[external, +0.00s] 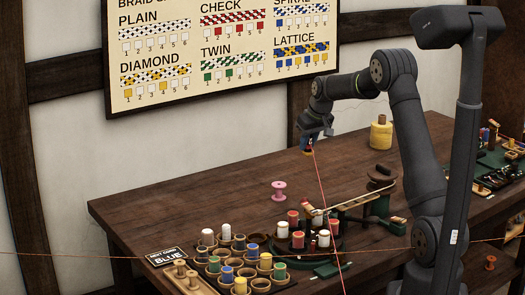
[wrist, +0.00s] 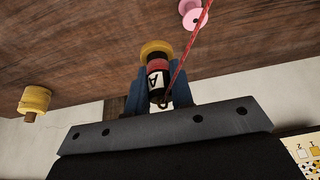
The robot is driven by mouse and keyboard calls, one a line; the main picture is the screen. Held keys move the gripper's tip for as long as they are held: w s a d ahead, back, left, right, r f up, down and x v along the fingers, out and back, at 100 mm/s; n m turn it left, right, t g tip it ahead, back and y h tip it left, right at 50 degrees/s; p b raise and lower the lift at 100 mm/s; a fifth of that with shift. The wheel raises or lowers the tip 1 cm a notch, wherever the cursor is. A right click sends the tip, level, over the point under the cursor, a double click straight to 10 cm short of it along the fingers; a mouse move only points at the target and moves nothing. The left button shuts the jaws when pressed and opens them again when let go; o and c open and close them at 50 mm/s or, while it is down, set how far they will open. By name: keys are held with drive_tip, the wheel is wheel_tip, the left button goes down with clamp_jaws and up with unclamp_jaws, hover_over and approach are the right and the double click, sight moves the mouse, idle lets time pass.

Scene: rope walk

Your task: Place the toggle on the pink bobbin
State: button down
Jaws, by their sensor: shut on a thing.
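The toggle (wrist: 157,78), a small cylinder with a white label marked "A", a red band and a yellow end, is between the blue fingers of my gripper (wrist: 157,88). A red cord (wrist: 186,52) runs from it. In the external view my gripper (external: 308,148) is shut on it, well above the table towards the back wall. The pink bobbin (external: 279,191) stands alone on the table, below and left of my gripper, apart from the toggle. It shows at the top of the wrist view (wrist: 190,14), partly cut off and crossed by the cord.
A yellow spool (external: 381,132) stands at the table's back right. A rack of coloured bobbins (external: 253,281) and a round braiding stand (external: 332,245) fill the front. The red cord (external: 325,200) crosses the stand. The table's left part is clear.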

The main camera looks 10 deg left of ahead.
drive_tip(key=a+f, duration=0.1)
drive_tip(key=a, duration=0.2)
drive_tip(key=a+f, duration=0.2)
drive_tip(key=a, duration=0.1)
drive_tip(key=s+a+f, duration=0.1)
drive_tip(key=a+f, duration=0.1)
drive_tip(key=shift+a+f, duration=0.15)
drive_tip(key=shift+a, duration=0.25)
drive_tip(key=shift+f, duration=2)
drive_tip(key=c, duration=1.3)
unclamp_jaws()
drive_tip(key=shift+f, duration=0.15)
drive_tip(key=shift+o, duration=0.2)
drive_tip(key=v, duration=1.2)
drive_tip(key=shift+a, duration=0.1)
